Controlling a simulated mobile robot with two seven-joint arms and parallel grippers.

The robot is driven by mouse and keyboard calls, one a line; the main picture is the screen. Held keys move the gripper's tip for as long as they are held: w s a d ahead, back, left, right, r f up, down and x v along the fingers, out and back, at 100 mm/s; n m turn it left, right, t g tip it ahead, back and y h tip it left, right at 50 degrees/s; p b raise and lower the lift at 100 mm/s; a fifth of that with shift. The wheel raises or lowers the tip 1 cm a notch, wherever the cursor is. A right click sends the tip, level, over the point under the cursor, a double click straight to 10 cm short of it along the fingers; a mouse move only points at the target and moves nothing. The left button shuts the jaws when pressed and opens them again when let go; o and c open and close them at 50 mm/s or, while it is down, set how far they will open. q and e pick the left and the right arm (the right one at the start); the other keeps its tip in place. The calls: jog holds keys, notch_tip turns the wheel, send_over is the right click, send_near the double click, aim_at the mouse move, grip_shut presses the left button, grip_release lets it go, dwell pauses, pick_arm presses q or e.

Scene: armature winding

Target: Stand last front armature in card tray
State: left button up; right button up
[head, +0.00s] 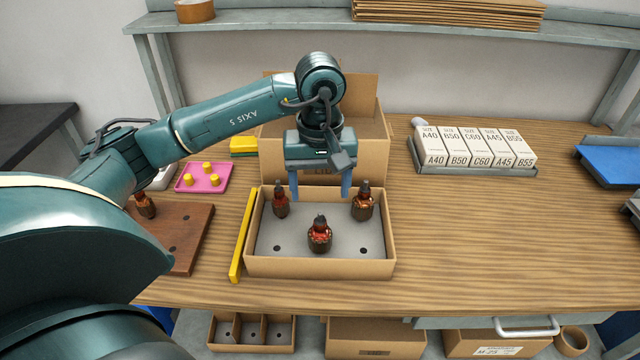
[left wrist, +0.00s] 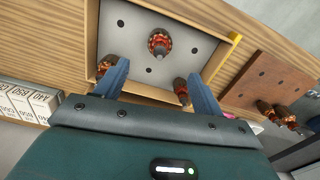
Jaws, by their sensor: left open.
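The card tray (head: 262,266) has a grey insert with holes, and three copper-wound armatures stand upright in it: back left (head: 280,203), back right (head: 363,205) and front middle (head: 319,236). Two front holes, left and right, are empty. My left gripper (head: 320,196) is open and empty above the back of the tray, its fingers pointing down near the two back armatures. In the left wrist view the front middle armature (left wrist: 159,43) shows beyond the fingers. Another armature (head: 145,206) stands on the brown wooden board (head: 190,240); the wrist view shows two there (left wrist: 265,110). My right gripper is out of view.
A yellow bar (head: 243,236) lies left of the tray. A pink tray (head: 205,178) with yellow pegs is behind the board. A tall open carton (head: 370,150) stands behind the tray. Labelled white boxes (head: 475,146) stand at back right.

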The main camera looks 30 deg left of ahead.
pick_arm(q)
jog(key=o, duration=0.5)
jog(key=shift+c, duration=0.2)
jog(key=shift+r, duration=0.1)
notch_tip(320, 180, up, 13)
jog(key=p, duration=0.1)
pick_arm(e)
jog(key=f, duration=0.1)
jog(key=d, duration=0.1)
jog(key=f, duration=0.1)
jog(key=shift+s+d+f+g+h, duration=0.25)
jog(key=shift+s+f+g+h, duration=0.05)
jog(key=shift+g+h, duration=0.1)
